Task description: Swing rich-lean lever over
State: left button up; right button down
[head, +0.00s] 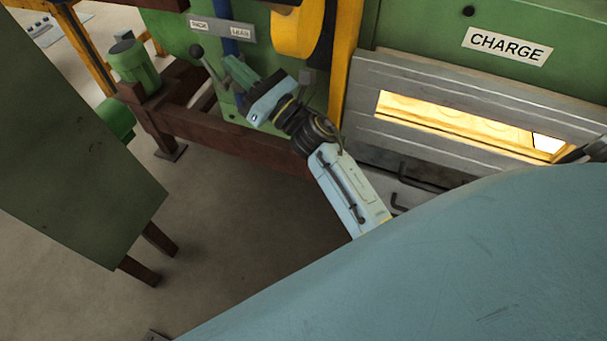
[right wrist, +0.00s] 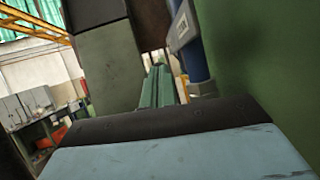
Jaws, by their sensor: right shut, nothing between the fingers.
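The rich-lean lever (head: 197,51) is a thin metal rod with a dark ball knob, at the upper left of the head view. It leans to the left, with its knob below the RICH end of the label plate (head: 222,30). My right gripper (head: 232,66) is shut and empty, just right of the lever. I cannot tell whether its side touches the rod. In the right wrist view the green fingers (right wrist: 158,88) are together, and part of the label plate (right wrist: 183,27) shows. I cannot make out the lever there. My left gripper is out of view.
A blue pipe (head: 228,42) runs behind the label plate. A yellow post (head: 345,70) stands to its right. The furnace opening (head: 460,125) glows under the CHARGE sign (head: 507,46). A green panel (head: 75,150) stands at left. The floor (head: 235,205) between is clear.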

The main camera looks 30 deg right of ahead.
jog(key=f+b+v, duration=0.1)
jog(key=b+v, duration=0.3)
jog(key=v, duration=1.1)
pick_arm(q)
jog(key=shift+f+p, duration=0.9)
jog(key=shift+p, duration=0.65)
pick_arm(e)
notch_tip(320, 180, down, 25)
jog(key=m+g+h, duration=0.5)
jog(key=m+h, duration=0.3)
jog(key=m, duration=1.1)
jog(key=shift+s+d+m, duration=0.3)
jog(key=shift+s+d, duration=0.05)
jog(key=shift+d, duration=0.05)
jog(key=shift+f, duration=0.1)
